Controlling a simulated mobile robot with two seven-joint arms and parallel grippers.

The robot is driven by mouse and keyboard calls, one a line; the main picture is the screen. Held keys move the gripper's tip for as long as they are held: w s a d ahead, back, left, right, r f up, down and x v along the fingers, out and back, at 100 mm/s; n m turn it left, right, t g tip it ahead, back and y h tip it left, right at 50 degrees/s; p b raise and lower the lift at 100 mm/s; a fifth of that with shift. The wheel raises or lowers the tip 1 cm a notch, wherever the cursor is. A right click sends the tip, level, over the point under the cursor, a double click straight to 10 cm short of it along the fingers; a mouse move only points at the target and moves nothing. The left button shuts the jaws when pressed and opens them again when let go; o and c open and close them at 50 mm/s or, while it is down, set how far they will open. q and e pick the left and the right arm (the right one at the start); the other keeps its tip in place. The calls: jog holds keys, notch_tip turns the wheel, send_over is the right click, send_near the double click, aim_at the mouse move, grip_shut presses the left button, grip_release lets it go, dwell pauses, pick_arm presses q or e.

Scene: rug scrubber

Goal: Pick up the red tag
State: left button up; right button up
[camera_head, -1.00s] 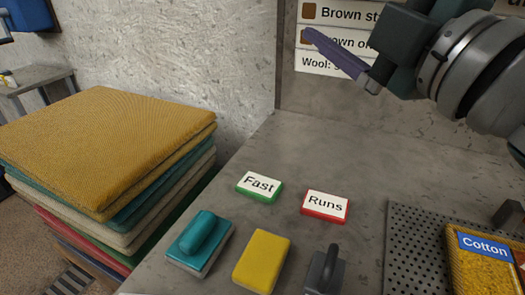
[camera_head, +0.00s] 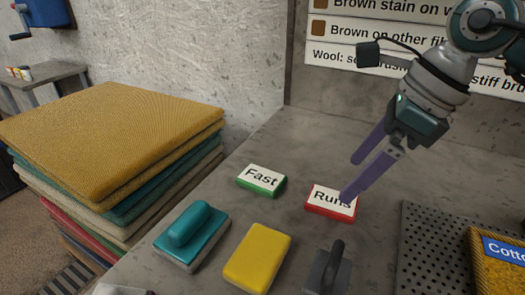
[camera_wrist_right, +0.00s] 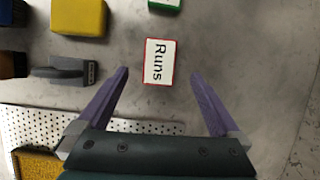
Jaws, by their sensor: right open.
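The red tag (camera_head: 325,207) lies flat on the grey worktop, with a white top reading "Runs" and red edges. My right gripper (camera_head: 352,178) is open and empty, pointing down above the tag, and one finger covers part of its right end in the head view. In the right wrist view the tag (camera_wrist_right: 160,62) shows whole, just ahead of and between the two spread purple fingertips (camera_wrist_right: 159,74). The fingers appear apart from it. My left gripper is not in view.
A green "Fast" tag (camera_head: 262,180) lies left of the red tag. A teal-handled brush (camera_head: 190,235), a yellow block (camera_head: 257,258) and a dark-handled tool (camera_head: 328,270) lie in front. A perforated plate (camera_head: 425,250) is at right, and stacked rugs (camera_head: 110,140) stand at left.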

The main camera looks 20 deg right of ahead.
aim_at(334, 200)
jog(key=x, duration=0.6)
jog(key=shift+s+d+f, duration=0.1)
jog(key=shift+s+d, duration=0.05)
jog(key=shift+s, duration=0.05)
jog(key=shift+c, duration=0.2)
jog(key=c, duration=1.3)
